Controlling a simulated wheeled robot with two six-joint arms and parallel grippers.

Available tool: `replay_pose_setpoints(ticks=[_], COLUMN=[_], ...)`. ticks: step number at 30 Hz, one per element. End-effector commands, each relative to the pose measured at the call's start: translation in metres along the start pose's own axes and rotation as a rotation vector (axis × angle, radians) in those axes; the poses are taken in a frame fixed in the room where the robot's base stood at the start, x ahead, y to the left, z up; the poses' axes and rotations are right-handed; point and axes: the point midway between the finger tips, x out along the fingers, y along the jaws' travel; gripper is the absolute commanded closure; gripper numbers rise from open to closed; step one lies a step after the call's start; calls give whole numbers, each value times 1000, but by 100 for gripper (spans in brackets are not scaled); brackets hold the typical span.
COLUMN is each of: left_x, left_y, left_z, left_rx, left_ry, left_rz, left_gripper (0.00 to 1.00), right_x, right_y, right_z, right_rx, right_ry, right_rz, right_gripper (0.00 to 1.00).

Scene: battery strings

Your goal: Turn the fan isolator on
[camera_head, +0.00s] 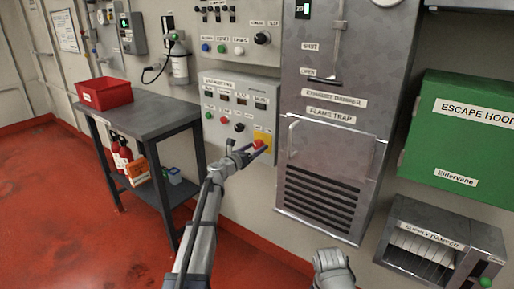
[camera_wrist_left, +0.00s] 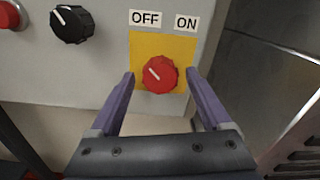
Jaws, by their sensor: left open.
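The fan isolator is a round red knob (camera_wrist_left: 160,75) on a yellow plate (camera_wrist_left: 180,46) at the panel's lower right corner. OFF and ON labels (camera_wrist_left: 187,23) sit above it. The knob's white mark points up and left, toward OFF. In the head view the knob (camera_head: 258,144) is partly hidden by my left gripper (camera_head: 253,151). The left gripper is open, with one finger on each side of the knob in the left wrist view; I cannot tell whether they touch it. A grey part of my own body shows at the bottom of the head view; no right fingers are visible.
A black selector knob (camera_wrist_left: 72,24) and a red button (camera_wrist_left: 9,15) are left of the plate. The steel flame trap cabinet (camera_head: 329,165) stands close on the right. A side table (camera_head: 147,112) with a red bin (camera_head: 104,94) is on the left.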

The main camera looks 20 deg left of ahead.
Motion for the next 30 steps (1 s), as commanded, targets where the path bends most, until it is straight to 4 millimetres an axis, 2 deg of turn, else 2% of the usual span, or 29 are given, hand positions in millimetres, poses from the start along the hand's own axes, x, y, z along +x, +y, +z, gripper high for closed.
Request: replay_pose_setpoints(ticks=[1, 3, 11, 30], left_x=[8, 12, 13, 13], left_y=[1, 0, 0, 0], left_z=[0, 0, 0, 0], left_rx=[0, 0, 1, 1], left_ry=[0, 0, 0, 0], left_rz=[-1, -1, -1, -1], left_gripper=[19, 19, 19, 90], right_x=[0, 0, 0, 0], right_y=[0, 0, 0, 0], right_z=[0, 0, 0, 0], right_rx=[0, 0, 0, 0], right_ry=[0, 0, 0, 0], right_rz=[0, 0, 0, 0], right_gripper=[100, 100, 100, 100])
